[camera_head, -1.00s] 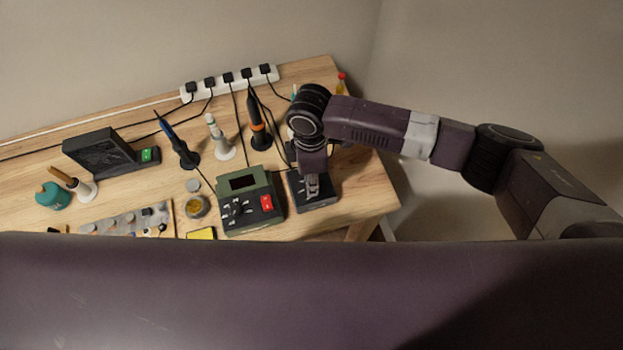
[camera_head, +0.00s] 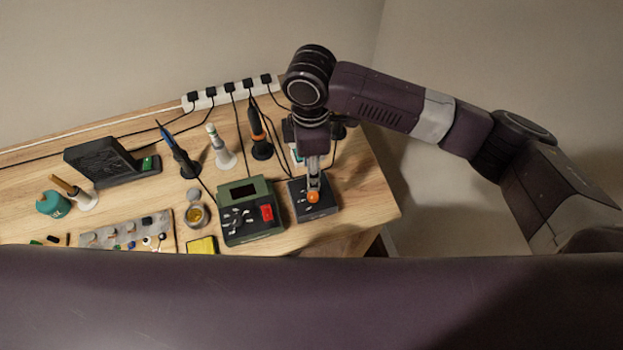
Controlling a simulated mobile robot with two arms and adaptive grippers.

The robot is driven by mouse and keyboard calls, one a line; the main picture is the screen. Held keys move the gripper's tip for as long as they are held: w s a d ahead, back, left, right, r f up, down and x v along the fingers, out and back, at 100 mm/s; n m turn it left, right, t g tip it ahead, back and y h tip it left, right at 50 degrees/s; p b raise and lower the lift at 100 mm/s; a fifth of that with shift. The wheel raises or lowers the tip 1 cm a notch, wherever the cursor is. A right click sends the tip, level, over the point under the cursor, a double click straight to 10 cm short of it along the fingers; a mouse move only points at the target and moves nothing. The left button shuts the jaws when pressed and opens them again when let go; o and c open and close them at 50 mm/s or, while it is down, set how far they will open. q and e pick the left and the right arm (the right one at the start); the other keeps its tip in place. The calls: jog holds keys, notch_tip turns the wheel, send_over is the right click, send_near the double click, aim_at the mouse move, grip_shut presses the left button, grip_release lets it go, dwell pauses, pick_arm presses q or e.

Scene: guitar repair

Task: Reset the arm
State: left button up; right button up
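My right arm comes in from the right, and its gripper (camera_head: 313,186) points down over the small black box (camera_head: 318,211) at the right end of the bench. The fingers look close together, but I cannot tell whether they are open or shut. A round orange spot (camera_head: 313,197) shows right at the fingertips, against the box. I cannot tell whether it belongs to the box or touches the fingers. My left gripper is not in view.
A green control unit with a red switch (camera_head: 267,212) stands left of the box. Soldering irons in stands (camera_head: 261,143), a power strip (camera_head: 230,94), cables and a black fume-extractor-like device (camera_head: 100,160) are behind. Bare wood (camera_head: 365,190) lies to the right.

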notch_tip(320, 180, up, 2)
jog(key=shift+r, duration=0.1)
dwell(0.5)
